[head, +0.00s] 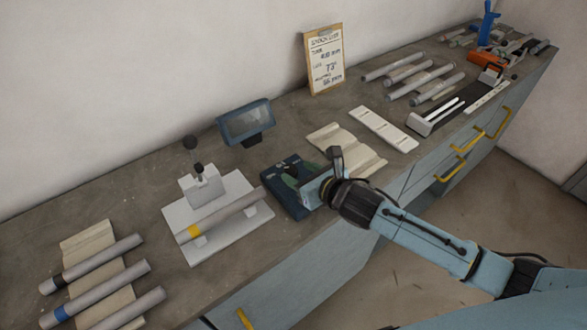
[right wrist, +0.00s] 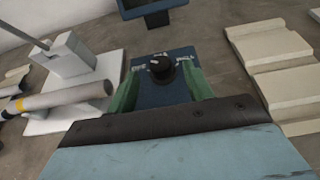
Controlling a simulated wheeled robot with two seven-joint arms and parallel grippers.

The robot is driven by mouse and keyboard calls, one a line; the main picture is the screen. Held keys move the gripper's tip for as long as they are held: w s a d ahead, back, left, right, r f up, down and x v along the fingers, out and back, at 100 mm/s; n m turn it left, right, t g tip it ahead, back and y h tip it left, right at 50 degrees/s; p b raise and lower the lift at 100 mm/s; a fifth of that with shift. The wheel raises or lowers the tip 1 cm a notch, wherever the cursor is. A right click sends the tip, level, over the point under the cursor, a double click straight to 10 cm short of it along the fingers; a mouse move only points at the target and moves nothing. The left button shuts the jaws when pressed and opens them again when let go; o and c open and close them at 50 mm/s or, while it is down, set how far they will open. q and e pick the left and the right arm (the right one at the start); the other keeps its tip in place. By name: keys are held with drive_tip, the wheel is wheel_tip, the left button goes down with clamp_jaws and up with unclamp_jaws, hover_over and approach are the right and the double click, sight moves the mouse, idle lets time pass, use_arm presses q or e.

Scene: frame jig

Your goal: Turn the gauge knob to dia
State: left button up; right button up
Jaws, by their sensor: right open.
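The gauge box (head: 279,178) is dark blue and sits near the bench's front edge. In the right wrist view its black round knob (right wrist: 160,66) stands on the blue top face (right wrist: 166,92), with small white labels around it that are too small to read surely. A light mark shows on the knob's upper left. My right gripper (right wrist: 160,80) is open, its green fingers on the left and right of the knob with gaps to both sides. In the head view the right gripper (head: 298,186) covers part of the box and hides the knob. My left gripper is out of view.
A dark screen (head: 247,122) stands behind the box. Left of it, a white jig (head: 180,222) with a lever holds a yellow-banded tube (head: 220,214). A beige grooved block (head: 350,148) lies to the right. Several tubes and a clipboard (head: 324,60) are farther off.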

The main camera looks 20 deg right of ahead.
sight(290, 168)
drive_tip(key=shift+x, duration=1.65)
drive_tip(key=c, duration=1)
drive_tip(key=shift+o, duration=0.2)
